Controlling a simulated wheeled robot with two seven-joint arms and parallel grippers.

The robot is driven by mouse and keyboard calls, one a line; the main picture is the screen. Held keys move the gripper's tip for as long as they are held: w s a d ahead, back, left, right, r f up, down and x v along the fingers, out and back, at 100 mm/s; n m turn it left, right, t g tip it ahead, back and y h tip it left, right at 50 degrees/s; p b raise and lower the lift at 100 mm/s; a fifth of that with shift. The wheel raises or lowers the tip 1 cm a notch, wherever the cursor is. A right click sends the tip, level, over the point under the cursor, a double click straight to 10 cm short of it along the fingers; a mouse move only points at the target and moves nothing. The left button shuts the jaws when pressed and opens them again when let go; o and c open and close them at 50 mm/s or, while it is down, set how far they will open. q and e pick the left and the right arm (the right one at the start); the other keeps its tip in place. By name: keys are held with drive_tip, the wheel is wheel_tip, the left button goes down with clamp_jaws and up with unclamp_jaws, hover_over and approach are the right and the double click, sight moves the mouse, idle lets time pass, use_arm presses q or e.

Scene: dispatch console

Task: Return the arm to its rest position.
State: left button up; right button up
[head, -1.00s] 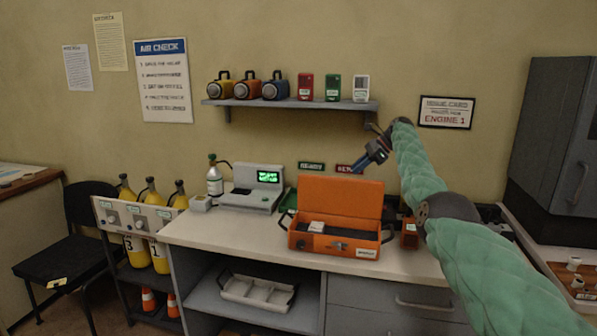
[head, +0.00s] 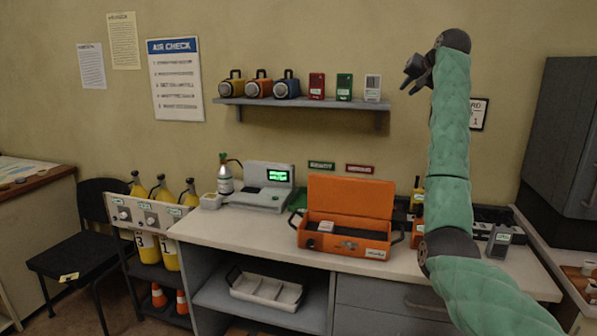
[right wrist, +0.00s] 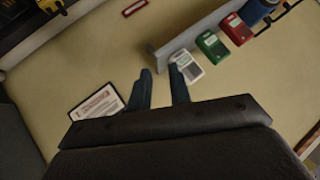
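My right arm (head: 449,150) in its green sleeve rises from the lower right of the head view and is bent at the top. My right gripper (head: 410,82) is high at the wall, just right of the shelf, with its fingers pointing left. In the right wrist view the two fingers (right wrist: 163,84) stand apart with nothing between them, so it is open and empty. Wall and part of the shelf show beyond them. My left gripper is not in view.
The shelf (head: 300,102) holds lanterns and small boxes close to my right gripper. Below, the counter (head: 255,235) carries an open orange case (head: 345,240), a grey tester (head: 262,188) and a radio (head: 498,240). A dark cabinet (head: 565,140) stands right of my arm.

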drive_tip(key=s+a+f+n+h, duration=0.15)
drive_tip(key=s+a+f, duration=0.35)
drive_tip(key=s+f, duration=0.7)
drive_tip(key=s+a+f+n, duration=0.2)
drive_tip(key=s+a+f, duration=0.2)
drive_tip(key=s+f, duration=0.8)
drive_tip(key=s+a+f+n+h, duration=0.15)
drive_tip(key=s+a+f, duration=0.35)
drive_tip(key=s+f, duration=0.7)
drive_tip(key=s+a+f+g, duration=0.1)
drive_tip(key=s+f+g, duration=0.2)
drive_tip(key=s+f, duration=0.9)
drive_tip(key=s+a+f+g+y, duration=0.1)
drive_tip(key=s+a+f+g, duration=0.1)
drive_tip(key=s+f, duration=1.1)
drive_tip(key=s+a+f+n+g, duration=0.1)
drive_tip(key=s+a+f+g, duration=0.1)
drive_tip(key=s+f, duration=1)
drive_tip(key=shift+s+f+g+y, duration=0.25)
drive_tip(key=shift+f+g+y, duration=0.25)
drive_tip(key=shift+g, duration=0.3)
